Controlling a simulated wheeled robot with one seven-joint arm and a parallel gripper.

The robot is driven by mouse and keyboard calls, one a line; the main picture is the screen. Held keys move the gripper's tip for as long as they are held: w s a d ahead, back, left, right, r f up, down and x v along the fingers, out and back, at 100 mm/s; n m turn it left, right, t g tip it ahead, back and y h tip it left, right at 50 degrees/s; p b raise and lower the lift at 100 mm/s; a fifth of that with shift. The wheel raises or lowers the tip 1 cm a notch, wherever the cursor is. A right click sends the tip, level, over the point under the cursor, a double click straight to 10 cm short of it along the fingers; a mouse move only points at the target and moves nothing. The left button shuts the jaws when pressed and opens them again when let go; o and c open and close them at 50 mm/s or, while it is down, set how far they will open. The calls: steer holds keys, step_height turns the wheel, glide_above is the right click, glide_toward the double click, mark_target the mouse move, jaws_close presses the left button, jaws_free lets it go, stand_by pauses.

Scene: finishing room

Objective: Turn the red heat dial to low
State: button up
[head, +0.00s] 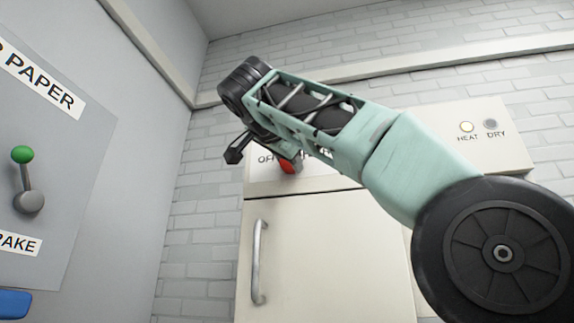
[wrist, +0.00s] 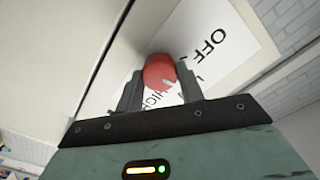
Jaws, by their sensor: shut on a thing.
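The red heat dial (wrist: 160,74) sits on a white label plate (wrist: 225,45) on the cabinet front. In the wrist view my gripper (wrist: 161,86) has one finger on each side of the dial and is shut on it. The plate reads OFF and, partly hidden, HIGH; I cannot see a LOW mark. A small pale mark shows on the dial's lower right side, but its exact setting is unclear. In the head view the dial (head: 289,167) shows just below my arm, which hides much of the plate.
A HEAT lamp (head: 466,127) glows pale yellow beside a grey DRY lamp (head: 490,125). Below the panel is a cabinet door (head: 335,255) with a vertical handle (head: 259,262). At left, a green-knobbed lever (head: 26,175) stands on a grey wall panel.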

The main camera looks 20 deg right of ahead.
steer(key=shift+m, duration=1.1)
steer(key=o, duration=1)
steer(key=v, duration=1.7)
steer(key=shift+s+r, duration=0.15)
steer(key=shift+s, duration=0.15)
steer(key=shift+w, duration=0.1)
